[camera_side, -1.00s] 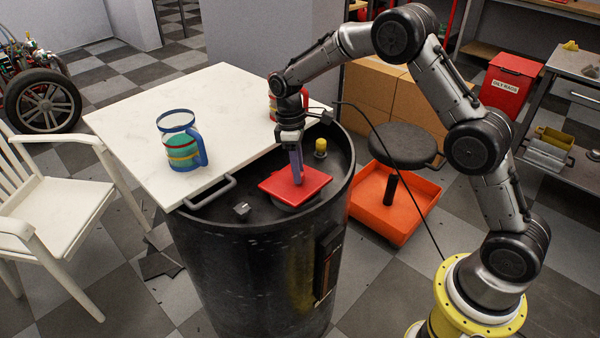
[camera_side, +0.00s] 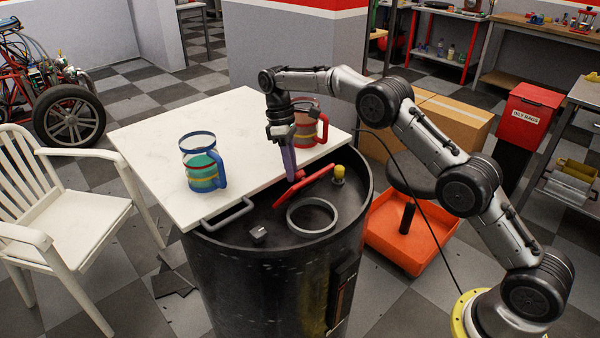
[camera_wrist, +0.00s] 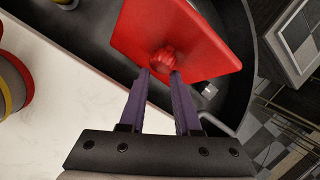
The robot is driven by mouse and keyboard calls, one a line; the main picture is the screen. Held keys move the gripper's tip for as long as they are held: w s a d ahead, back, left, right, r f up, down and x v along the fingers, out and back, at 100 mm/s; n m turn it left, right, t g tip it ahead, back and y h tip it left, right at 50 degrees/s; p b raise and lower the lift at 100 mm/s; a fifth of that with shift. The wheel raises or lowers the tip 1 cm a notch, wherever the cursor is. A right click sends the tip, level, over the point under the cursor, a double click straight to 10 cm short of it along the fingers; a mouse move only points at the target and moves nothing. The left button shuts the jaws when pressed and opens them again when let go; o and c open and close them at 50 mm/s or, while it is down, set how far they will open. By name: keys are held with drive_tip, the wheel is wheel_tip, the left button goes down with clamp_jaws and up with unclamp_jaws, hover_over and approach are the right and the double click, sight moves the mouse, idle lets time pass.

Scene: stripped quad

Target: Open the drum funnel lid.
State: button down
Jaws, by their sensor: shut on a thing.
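The red square funnel lid (camera_side: 312,184) is tilted up steeply at the back of the black drum (camera_side: 255,265). The round grey funnel ring (camera_side: 293,222) stands uncovered in front of it on the drum top. My gripper (camera_side: 293,178) is at the lid's red knob, its purple fingers pointing down. In the wrist view, the lid (camera_wrist: 185,30) fills the upper middle and the fingers (camera_wrist: 161,76) are shut on its round red knob (camera_wrist: 162,60). The lid's hinge is hard to make out in either view.
A white tabletop (camera_side: 165,140) adjoins the drum's left and back. A blue-handled mug (camera_side: 204,172) and a red-handled mug (camera_side: 306,135) stand on it, the red one close behind my gripper. A yellow-capped fitting (camera_side: 338,172) is right of the lid. A metal handle (camera_side: 228,213) is at the drum's left.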

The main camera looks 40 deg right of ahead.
drive_tip(key=shift+w+d+f, duration=0.3)
drive_tip(key=shift+w+d, duration=0.25)
drive_tip(key=shift+d, duration=0.1)
drive_tip(key=c, duration=1.4)
unclamp_jaws()
drive_tip(key=shift+d, duration=0.1)
drive_tip(key=shift+c, duration=0.2)
drive_tip(key=o, duration=0.9)
drive_tip(key=shift+a+r, duration=0.15)
drive_tip(key=shift+a, duration=0.05)
drive_tip(key=s+r, duration=0.6)
drive_tip(key=s, duration=0.1)
drive_tip(key=s+r, duration=0.7)
